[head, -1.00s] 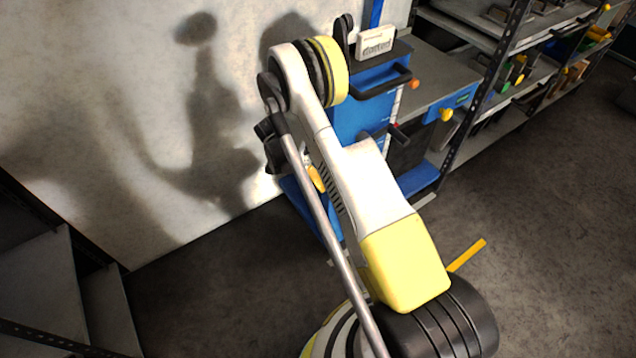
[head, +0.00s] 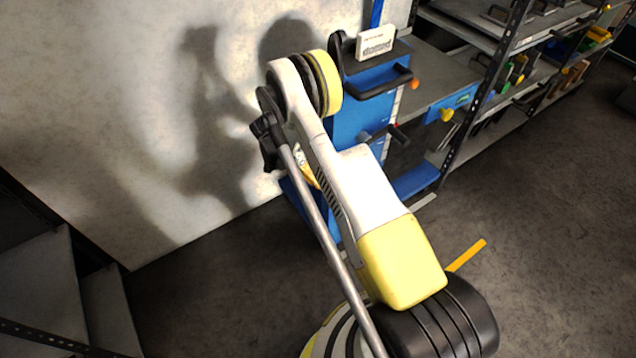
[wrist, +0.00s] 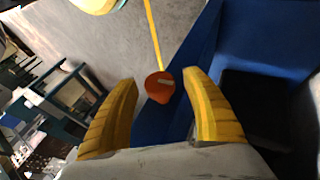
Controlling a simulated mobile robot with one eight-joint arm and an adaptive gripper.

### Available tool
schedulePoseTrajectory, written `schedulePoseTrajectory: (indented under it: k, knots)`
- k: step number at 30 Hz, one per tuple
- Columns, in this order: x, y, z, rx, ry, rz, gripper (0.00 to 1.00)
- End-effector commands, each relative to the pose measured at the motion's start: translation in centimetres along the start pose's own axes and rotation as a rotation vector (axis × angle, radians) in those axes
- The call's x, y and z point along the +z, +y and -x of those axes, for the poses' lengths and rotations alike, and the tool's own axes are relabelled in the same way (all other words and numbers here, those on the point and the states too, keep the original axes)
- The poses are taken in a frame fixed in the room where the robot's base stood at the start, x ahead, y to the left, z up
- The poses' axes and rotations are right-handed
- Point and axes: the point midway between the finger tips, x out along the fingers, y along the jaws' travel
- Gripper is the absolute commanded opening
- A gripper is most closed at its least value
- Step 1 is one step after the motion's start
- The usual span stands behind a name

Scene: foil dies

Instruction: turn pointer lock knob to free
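In the wrist view an orange-red round knob (wrist: 160,88) with a pale pointer mark sits against a blue panel (wrist: 175,118). My gripper (wrist: 161,78) has its two yellow fingers spread, one on each side of the knob in the picture. A gap shows between the knob and each finger; I cannot tell how far beyond the fingertips it lies. In the head view my gripper is mostly hidden behind my arm, at the left side of the blue machine (head: 350,118). An orange knob (head: 414,85) shows at that machine's right; I cannot tell if it is the same one.
The machine has a dark handle (head: 385,85) and a white lettered block (head: 376,43) on top. A pale wall (head: 110,110) stands close at the left. Shelving (head: 490,85) with coloured parts is at the right. The floor (head: 545,210) at the right is open.

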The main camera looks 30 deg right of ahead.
Motion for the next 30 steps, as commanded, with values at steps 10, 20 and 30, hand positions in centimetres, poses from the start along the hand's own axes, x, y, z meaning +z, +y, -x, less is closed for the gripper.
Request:
schedulePoseTrajectory:
  k: [10, 20, 30]
  knots:
    - [0.0, 0.0, 1.1, -0.001, 0.001, 0.0, 0.57]
    - [0.0, 0.0, 6.5, -0.008, 0.001, 0.001, 0.57]
    - [-0.1, 0.0, 7.5, -0.011, 0.002, 0.0, 0.57]
